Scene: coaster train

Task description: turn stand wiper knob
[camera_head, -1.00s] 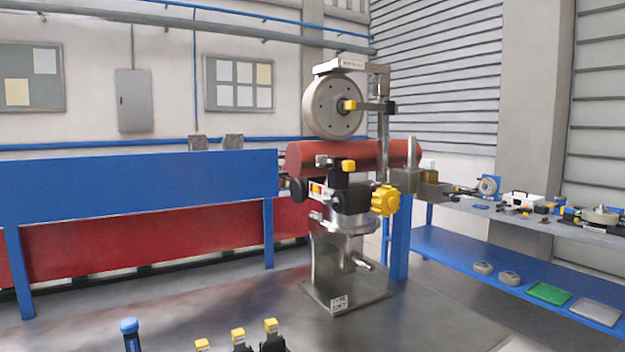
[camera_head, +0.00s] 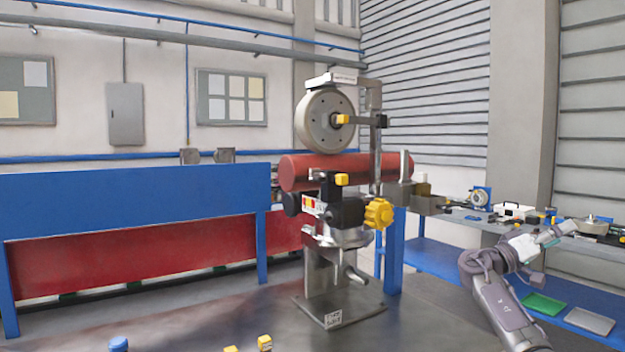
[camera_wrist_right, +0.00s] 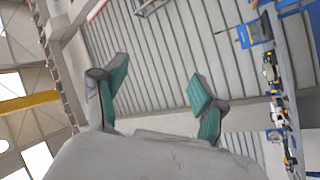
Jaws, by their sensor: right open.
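The metal stand (camera_head: 325,275) rises from a dark floor plate in the middle of the head view. A yellow lobed knob (camera_head: 378,213) sits on the right side of its black and grey mid-section; which part is the wiper knob is not marked. A large grey wheel (camera_head: 325,121) is mounted at the top, with a yellow-tipped black piece (camera_head: 342,119) at its hub. My right gripper (camera_head: 553,238) is at the right of the head view, well apart from the stand. In the right wrist view its green-padded fingers (camera_wrist_right: 158,88) are spread and empty. My left gripper is not seen.
A red cylinder (camera_head: 295,172) lies behind the stand. A blue and red barrier (camera_head: 130,205) fills the left. A blue-framed bench (camera_head: 425,258) with parts and trays stands at the right, behind my right arm. Yellow-topped items (camera_head: 264,342) show at the bottom edge.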

